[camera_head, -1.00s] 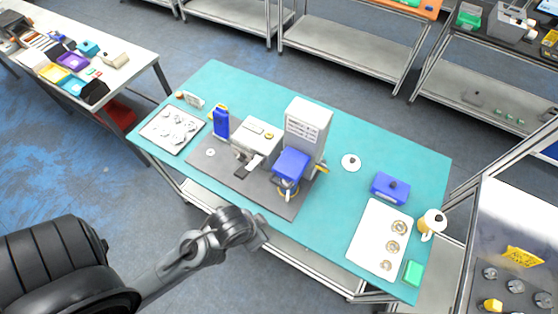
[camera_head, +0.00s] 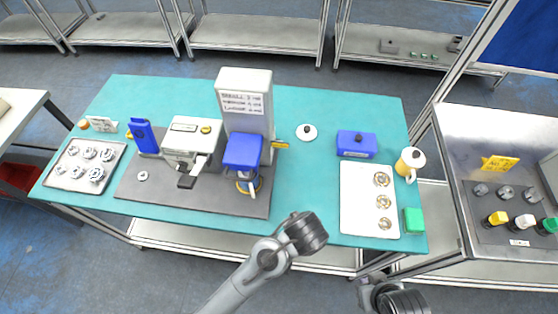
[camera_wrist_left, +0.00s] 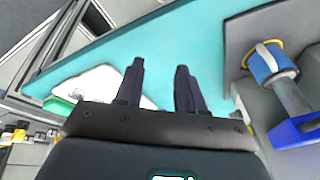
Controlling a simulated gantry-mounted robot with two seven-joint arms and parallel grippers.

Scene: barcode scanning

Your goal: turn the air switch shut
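A small yellow lever (camera_head: 281,145), which I take for the air switch, sticks out sideways from the right side of the white-and-blue machine (camera_head: 246,100). It is too small to tell its exact setting. My left arm comes in from the bottom in the head view and ends in front of the table; its fingers cannot be made out there. In the left wrist view my left gripper (camera_wrist_left: 160,85) has its two dark fingers apart with nothing between them. A blue part (camera_wrist_left: 272,64) with a yellow ring is to its right, apart from it.
The machine stands on a grey mat (camera_head: 130,190) on the teal table (camera_head: 330,110). A blue box (camera_head: 356,145), a white tray (camera_head: 352,215), a yellow-and-white jug (camera_head: 409,163) and a green block (camera_head: 413,220) are to the right.

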